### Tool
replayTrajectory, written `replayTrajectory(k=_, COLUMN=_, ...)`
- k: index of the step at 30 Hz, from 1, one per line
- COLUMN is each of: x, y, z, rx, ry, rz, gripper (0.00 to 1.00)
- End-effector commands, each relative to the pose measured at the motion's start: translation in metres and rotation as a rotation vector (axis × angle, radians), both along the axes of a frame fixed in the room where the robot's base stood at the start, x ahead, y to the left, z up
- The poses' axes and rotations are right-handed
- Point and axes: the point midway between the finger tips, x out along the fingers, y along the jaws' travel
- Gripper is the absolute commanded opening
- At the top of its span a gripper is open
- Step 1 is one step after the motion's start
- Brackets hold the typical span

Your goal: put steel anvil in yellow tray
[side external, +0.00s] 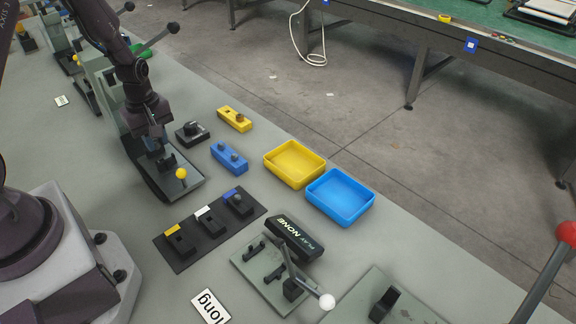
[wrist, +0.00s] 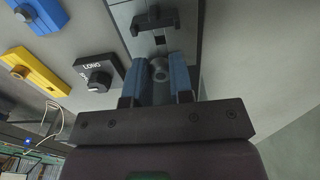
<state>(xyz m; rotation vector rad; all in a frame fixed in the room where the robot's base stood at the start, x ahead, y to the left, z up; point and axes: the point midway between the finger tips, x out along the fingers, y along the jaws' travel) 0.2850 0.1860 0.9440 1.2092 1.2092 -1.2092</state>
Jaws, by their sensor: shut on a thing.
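My gripper (side external: 153,143) is over the dark fixture plate (side external: 184,188) with the yellow-knobbed lever, left of the trays in the side view. In the wrist view its blue fingers (wrist: 160,75) are shut on a small round grey metal piece (wrist: 159,70), which looks like the steel anvil. In the side view the fingers hide this piece, and I cannot tell whether it touches the fixture. The yellow tray (side external: 294,163) stands at the bench's far edge, right of my gripper, and is empty.
An empty blue tray (side external: 340,197) adjoins the yellow one. Between my gripper and the trays are a black block (side external: 192,134), a blue block (side external: 229,158) and a yellow block (side external: 234,118) with knobs. A black board (side external: 210,229) with several dark blocks lies nearer.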

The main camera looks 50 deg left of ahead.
Motion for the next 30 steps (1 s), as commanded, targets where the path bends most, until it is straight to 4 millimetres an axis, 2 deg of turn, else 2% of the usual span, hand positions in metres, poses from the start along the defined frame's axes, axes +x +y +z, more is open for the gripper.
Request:
replayTrajectory(k=10, x=0.001, y=0.0, z=0.0, rx=0.0, ry=0.0, rz=-0.003, gripper=0.0)
replayTrajectory(k=14, x=0.017, y=-0.005, z=0.0, rx=0.0, ry=-0.002, rz=-0.044, gripper=0.0)
replayTrajectory(k=17, x=0.046, y=-0.015, z=0.001, rx=0.001, ry=-0.004, rz=-0.123, gripper=0.0)
replayTrajectory(k=20, x=0.086, y=-0.036, z=0.003, rx=0.0, ry=-0.005, rz=-0.234, gripper=0.0)
replayTrajectory(k=24, x=0.141, y=-0.08, z=0.007, rx=-0.001, ry=-0.004, rz=-0.405, gripper=0.0)
replayTrajectory(k=27, x=0.173, y=-0.116, z=0.012, rx=-0.001, ry=-0.003, rz=-0.52, gripper=0.0)
replayTrajectory(k=30, x=0.197, y=-0.152, z=0.017, rx=-0.001, ry=-0.002, rz=-0.618, gripper=0.0)
